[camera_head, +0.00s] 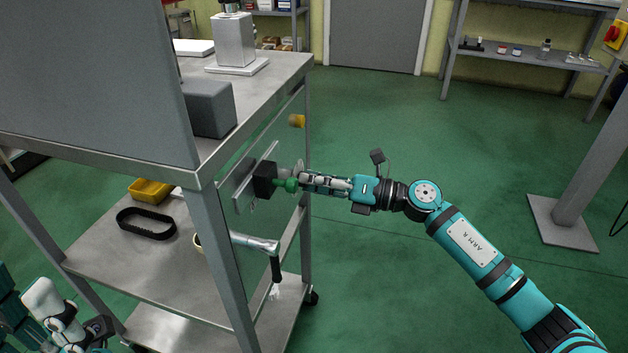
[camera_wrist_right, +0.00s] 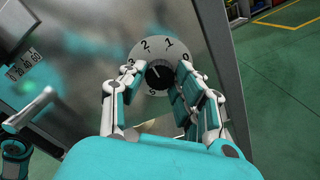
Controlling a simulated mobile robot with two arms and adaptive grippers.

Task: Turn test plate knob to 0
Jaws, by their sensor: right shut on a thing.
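The test plate knob (camera_wrist_right: 158,74) is black and sits in the middle of a round grey dial (camera_wrist_right: 146,56) with black numbers. In the right wrist view, 0 is at the dial's right, 1 and 2 are at its top and 3 is at its left. A pale mark on the knob seems to point up and left, roughly between 2 and 3. My right gripper (camera_wrist_right: 160,84) is shut on the knob, one finger on each side. In the head view, my right gripper (camera_head: 303,180) reaches the cart's side panel and covers the knob. My left arm shows only at the lower left.
The metal cart (camera_head: 200,166) carries the upright panel (camera_head: 262,150).

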